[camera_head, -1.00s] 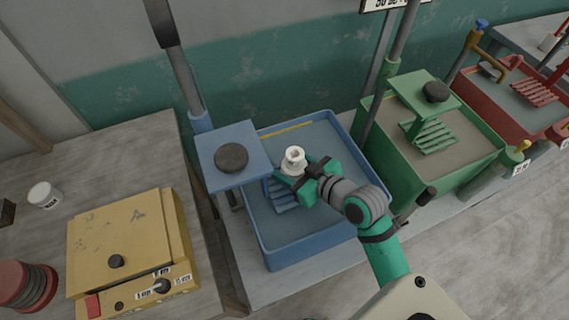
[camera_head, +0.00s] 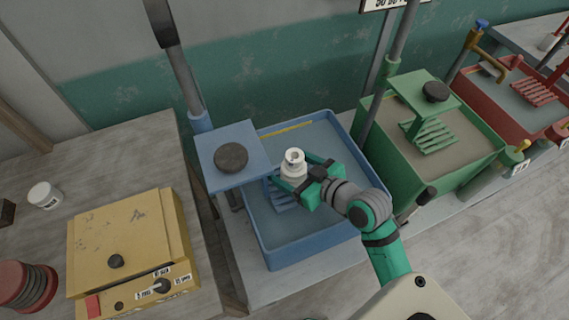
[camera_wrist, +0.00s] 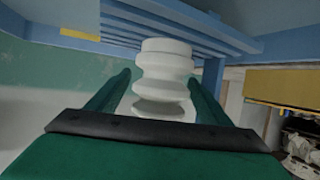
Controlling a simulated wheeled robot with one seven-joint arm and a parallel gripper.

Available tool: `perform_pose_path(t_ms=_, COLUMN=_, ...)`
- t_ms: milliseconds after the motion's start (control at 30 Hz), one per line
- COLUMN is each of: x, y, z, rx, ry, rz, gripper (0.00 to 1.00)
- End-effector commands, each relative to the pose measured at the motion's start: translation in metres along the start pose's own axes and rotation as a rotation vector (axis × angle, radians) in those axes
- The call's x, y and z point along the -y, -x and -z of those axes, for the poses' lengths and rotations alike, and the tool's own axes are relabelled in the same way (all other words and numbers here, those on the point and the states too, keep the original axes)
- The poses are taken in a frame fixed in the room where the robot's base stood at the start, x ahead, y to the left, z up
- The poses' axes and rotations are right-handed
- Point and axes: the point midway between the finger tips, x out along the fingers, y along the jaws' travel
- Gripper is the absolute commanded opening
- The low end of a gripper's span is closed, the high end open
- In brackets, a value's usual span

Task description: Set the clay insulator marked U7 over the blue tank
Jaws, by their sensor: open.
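The white ribbed clay insulator (camera_head: 293,165) stands upright over the blue tank (camera_head: 352,128), at the right edge of the blue slatted rack (camera_head: 284,200). Its marking cannot be read. My gripper (camera_head: 300,172) reaches in from the right with its green fingers open, one on each side of the insulator. In the wrist view the insulator (camera_wrist: 165,75) stands between the spread fingers (camera_wrist: 160,100), with gaps beside it. The blue slats (camera_wrist: 180,30) show behind it. Whether its base rests on the rack is hidden.
A blue plate with a dark round knob (camera_head: 231,158) hangs beside the insulator on the left. A green tank (camera_head: 470,165) and a red tank (camera_head: 510,110) stand to the right. A yellow box (camera_head: 120,245) and white jar (camera_head: 44,195) sit on the left table.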

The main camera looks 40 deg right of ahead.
Motion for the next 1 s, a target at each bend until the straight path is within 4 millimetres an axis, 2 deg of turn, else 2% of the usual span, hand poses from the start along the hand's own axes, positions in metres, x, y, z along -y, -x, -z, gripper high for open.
perform_pose_path(t_ms=300, x=-0.001, y=0.062, z=-0.001, rx=0.002, ry=-0.001, rz=-0.005, gripper=0.73)
perform_pose_path(t_ms=500, x=-0.001, y=0.093, z=0.000, rx=0.001, ry=-0.001, rz=-0.003, gripper=0.73)
perform_pose_path(t_ms=700, x=0.000, y=0.107, z=0.000, rx=0.000, ry=-0.002, rz=0.000, gripper=0.73)
perform_pose_path(t_ms=1000, x=0.000, y=0.108, z=0.000, rx=0.000, ry=-0.001, rz=0.000, gripper=0.73)
